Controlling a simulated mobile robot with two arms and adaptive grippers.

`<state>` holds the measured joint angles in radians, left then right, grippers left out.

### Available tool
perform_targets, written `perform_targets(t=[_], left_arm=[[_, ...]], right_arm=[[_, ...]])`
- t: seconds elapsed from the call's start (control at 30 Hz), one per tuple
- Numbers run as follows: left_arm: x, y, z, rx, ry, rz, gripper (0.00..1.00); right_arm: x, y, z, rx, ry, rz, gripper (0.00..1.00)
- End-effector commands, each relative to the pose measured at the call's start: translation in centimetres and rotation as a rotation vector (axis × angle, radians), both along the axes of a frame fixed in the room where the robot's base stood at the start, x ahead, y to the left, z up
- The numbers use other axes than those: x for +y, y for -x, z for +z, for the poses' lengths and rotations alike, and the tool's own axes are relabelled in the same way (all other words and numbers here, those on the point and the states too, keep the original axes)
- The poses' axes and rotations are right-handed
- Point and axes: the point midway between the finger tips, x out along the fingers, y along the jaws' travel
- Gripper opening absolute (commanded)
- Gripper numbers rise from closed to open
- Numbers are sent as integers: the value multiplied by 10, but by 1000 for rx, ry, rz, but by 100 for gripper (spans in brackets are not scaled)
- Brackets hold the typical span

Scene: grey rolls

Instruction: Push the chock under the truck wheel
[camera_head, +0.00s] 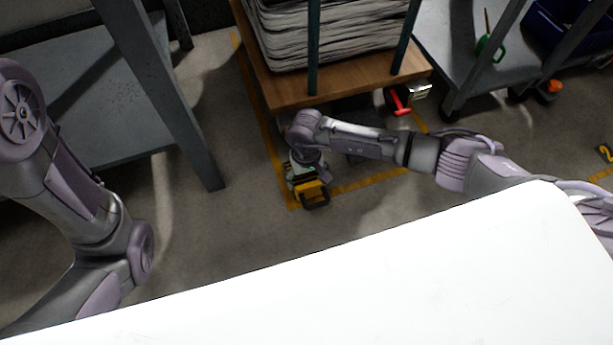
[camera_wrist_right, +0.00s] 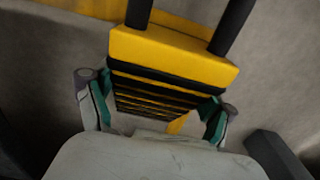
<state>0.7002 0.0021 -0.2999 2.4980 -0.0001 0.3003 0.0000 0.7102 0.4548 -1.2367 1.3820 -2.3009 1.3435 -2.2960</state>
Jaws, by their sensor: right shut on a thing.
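The yellow and black chock (camera_head: 315,192) is on the floor in front of the truck's near left corner, with a dark handle. My right gripper (camera_head: 306,176) reaches down over it. In the right wrist view the chock (camera_wrist_right: 172,57) shows black ribs, and my right gripper (camera_wrist_right: 155,108) is shut on it, one finger on each side. The truck (camera_head: 345,79) has a wooden deck. A caster with a red lever (camera_head: 398,102) shows at its right corner. The wheel near the chock is hidden by my right arm and the deck. My left gripper is out of view.
Bundled paper stacks (camera_head: 335,35) load the truck. Yellow floor tape (camera_head: 370,182) runs around it. A grey metal table (camera_head: 115,120) stands left, and a grey cart (camera_head: 470,50) with a blue bin (camera_head: 560,30) stands right. Floor left of the chock is clear.

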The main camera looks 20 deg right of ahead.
Motion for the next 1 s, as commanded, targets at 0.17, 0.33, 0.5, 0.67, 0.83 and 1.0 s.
perform_targets(t=[0.17,0.33,0.5,0.67,0.83,1.0], left_arm=[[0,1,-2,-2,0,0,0],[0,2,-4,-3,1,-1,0],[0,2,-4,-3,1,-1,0],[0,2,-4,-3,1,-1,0],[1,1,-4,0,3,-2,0],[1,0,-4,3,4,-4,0]], right_arm=[[0,-1,-1,-2,0,0,26],[0,-1,-3,-2,0,0,26],[0,-1,-3,-2,-1,0,94],[0,-1,-4,-1,0,0,100],[0,0,-5,1,1,0,100],[0,-1,5,-2,0,0,100]])
